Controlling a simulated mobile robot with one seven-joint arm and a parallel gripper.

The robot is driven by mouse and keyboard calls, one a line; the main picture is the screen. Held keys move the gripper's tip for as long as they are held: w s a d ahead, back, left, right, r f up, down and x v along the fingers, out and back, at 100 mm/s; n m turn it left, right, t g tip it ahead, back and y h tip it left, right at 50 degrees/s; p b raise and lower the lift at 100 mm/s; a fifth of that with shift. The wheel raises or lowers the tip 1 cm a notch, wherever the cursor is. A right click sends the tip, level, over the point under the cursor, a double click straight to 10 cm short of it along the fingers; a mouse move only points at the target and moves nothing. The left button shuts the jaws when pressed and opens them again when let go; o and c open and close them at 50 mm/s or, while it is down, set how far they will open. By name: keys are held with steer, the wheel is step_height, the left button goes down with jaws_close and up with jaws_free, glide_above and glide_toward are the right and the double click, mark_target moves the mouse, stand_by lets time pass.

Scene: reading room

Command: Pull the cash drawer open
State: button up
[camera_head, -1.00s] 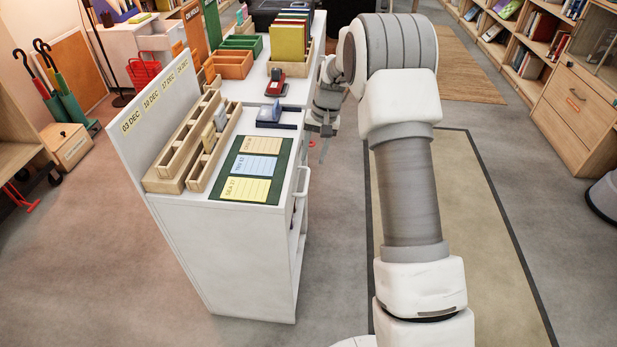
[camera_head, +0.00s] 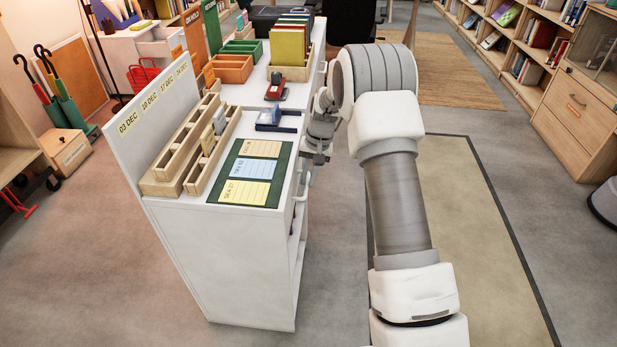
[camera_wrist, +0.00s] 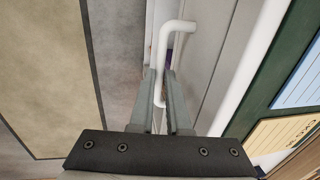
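The white counter (camera_head: 240,260) stands left of my arm. A white bar handle (camera_head: 302,188) sits on its right side, near the close end. My gripper (camera_head: 312,158) is beside that side, just below the countertop. In the wrist view the handle (camera_wrist: 178,25) bends down and runs between the two grey fingers (camera_wrist: 163,88). The fingers are close together and the bar fills the narrow gap between them, so they look shut on it. The drawer front is mostly hidden by my gripper and the steep angle. No drawer opening shows.
A beige rug (camera_head: 455,200) covers the floor to the right. Bookshelves (camera_head: 535,45) stand at the far right.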

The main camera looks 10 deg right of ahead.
jaws_close()
stand_by(0.6)
stand_by(0.5)
steer(key=s+d+p, duration=0.1)
steer(key=s+d, duration=0.2)
steer(key=d, duration=0.7)
steer(key=s+d+p, duration=0.1)
steer(key=s+d, duration=0.2)
steer(key=d, duration=0.7)
steer(key=shift+s, duration=0.3)
steer(key=o, duration=0.6)
jaws_free()
